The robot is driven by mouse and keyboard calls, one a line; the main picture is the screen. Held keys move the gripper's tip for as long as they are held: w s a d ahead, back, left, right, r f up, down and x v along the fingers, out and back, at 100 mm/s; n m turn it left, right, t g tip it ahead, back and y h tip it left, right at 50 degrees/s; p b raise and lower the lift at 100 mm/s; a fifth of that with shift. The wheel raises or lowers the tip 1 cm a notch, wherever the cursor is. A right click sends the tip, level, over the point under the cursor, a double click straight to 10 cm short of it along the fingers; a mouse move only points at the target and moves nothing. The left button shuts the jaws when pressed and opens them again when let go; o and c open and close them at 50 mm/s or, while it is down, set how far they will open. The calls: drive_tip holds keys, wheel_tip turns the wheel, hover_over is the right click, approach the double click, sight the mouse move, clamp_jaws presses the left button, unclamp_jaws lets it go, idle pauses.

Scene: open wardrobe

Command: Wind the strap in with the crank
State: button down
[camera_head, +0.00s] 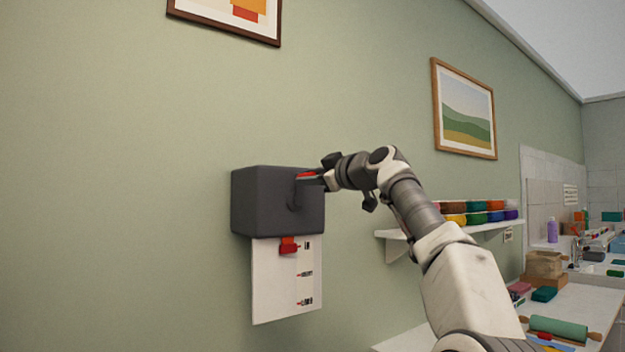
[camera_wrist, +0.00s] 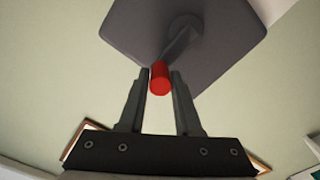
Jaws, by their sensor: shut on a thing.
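A dark grey winch box (camera_head: 262,200) is mounted on the green wall, left of centre in the head view. Its crank (camera_head: 295,192) is on the right side of the box and has a red handle (camera_head: 305,175). In the wrist view the crank arm (camera_wrist: 182,42) runs from a round hub down to the red handle (camera_wrist: 160,78). My gripper (camera_wrist: 160,75) is shut on the red handle, one finger on each side. A red strap end (camera_head: 288,244) hangs just below the box, in front of a white board (camera_head: 275,290).
The white board carries several small red and black marks down its right side. A shelf (camera_head: 440,232) with several coloured rolls is on the wall to the right. A counter (camera_head: 590,300) with a green rolling pin (camera_head: 560,328) stands at lower right. The wall left of the box is clear.

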drive_tip(key=shift+f, duration=0.1)
idle(0.3)
drive_tip(key=c, duration=0.6)
unclamp_jaws()
drive_tip(key=shift+s, duration=0.1)
drive_tip(key=b+v, duration=0.8)
drive_tip(key=v, duration=0.9)
drive_tip(key=shift+b, duration=0.4)
drive_tip(key=shift+s+d, duration=0.1)
